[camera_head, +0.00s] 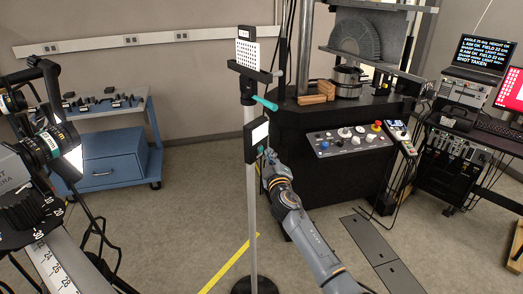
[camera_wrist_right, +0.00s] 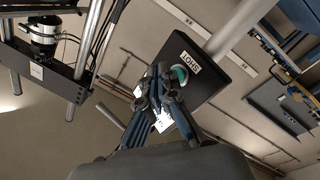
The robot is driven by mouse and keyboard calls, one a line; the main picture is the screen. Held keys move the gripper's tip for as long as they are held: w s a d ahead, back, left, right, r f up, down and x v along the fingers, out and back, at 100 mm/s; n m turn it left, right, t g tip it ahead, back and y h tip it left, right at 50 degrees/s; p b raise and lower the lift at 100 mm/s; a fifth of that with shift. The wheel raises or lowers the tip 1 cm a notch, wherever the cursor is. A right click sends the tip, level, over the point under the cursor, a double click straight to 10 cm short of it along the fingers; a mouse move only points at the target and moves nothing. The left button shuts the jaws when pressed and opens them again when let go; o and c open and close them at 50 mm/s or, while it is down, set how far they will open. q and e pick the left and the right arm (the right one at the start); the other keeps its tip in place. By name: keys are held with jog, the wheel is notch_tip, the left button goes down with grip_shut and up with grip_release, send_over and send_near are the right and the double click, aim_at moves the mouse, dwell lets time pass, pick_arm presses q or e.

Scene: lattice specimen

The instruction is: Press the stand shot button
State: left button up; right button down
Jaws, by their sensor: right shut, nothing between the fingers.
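A black box (camera_head: 257,139) with a pale front panel is fixed to the upright pole of the stand (camera_head: 252,210). In the right wrist view the same box (camera_wrist_right: 205,62) carries a label reading SHOT and a round teal button (camera_wrist_right: 179,74). My right gripper (camera_head: 268,157) is shut and empty, right beside the box. In the right wrist view its fingertips (camera_wrist_right: 162,75) are at the near edge of the button and partly cover it. I cannot tell whether they touch it. My left gripper is not in view.
A patterned target (camera_head: 247,55) and a teal handle (camera_head: 265,103) sit higher on the stand. A black machine with a button panel (camera_head: 350,139) stands behind my arm. Camera gear (camera_head: 50,143) fills the left, before a blue cart (camera_head: 112,171).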

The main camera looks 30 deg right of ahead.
jog(key=shift+s, duration=0.1)
jog(key=s, duration=0.1)
jog(key=s+d+p, duration=0.1)
jog(key=s, duration=0.1)
jog(key=s+d, duration=0.1)
jog(key=shift+s+d+p, duration=0.1)
jog(key=shift+s+p, duration=0.1)
jog(key=shift+p, duration=0.1)
dwell(0.4)
